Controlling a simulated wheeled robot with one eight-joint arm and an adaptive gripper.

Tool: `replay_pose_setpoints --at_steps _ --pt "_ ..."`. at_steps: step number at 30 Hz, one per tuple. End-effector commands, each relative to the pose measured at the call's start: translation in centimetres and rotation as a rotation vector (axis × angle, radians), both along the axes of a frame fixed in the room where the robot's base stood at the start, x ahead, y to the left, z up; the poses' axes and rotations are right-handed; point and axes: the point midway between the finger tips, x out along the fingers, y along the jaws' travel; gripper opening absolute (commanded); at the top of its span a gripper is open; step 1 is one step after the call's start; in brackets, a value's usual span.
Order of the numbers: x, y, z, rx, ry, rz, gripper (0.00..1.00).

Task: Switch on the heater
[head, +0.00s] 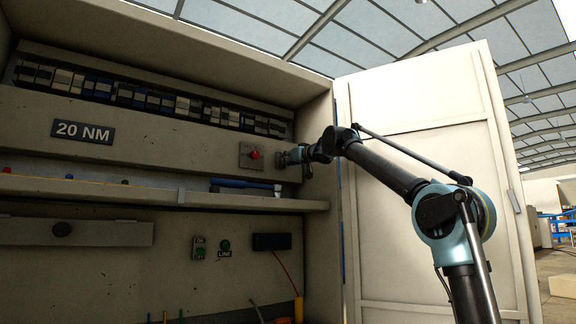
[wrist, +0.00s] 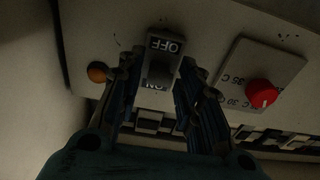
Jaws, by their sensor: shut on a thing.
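The switch (wrist: 163,67) is a dark toggle on a plate with OFF and ON labels, seen upside down in the wrist view. OFF is at the top of that view and ON is below the toggle. My gripper (wrist: 158,68) has one finger on each side of the switch and is shut on it. I cannot tell which way the toggle is set. A small orange lamp (wrist: 97,72) sits left of the switch; it looks dull. In the head view my gripper (head: 288,157) is at the cabinet panel's right end and hides the switch.
A red knob (wrist: 262,94) on a temperature-marked plate is close beside the switch; it also shows in the head view (head: 255,154). A blue-handled tool (head: 241,184) lies on the shelf below. The open cabinet door (head: 420,120) stands behind my arm.

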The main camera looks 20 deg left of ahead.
Motion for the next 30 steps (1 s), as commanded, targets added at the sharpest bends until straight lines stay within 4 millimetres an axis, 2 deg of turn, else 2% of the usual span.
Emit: replay_pose_setpoints --at_steps 21,22,24,30 --pt "0.21 -0.27 0.2 -0.043 0.038 -0.012 0.09" --pt "0.21 -0.27 0.2 -0.043 0.038 -0.012 0.38" --pt "0.2 -0.26 0.2 -0.044 0.037 -0.012 0.54" --pt "0.07 -0.19 0.24 -0.042 0.037 -0.009 0.54"
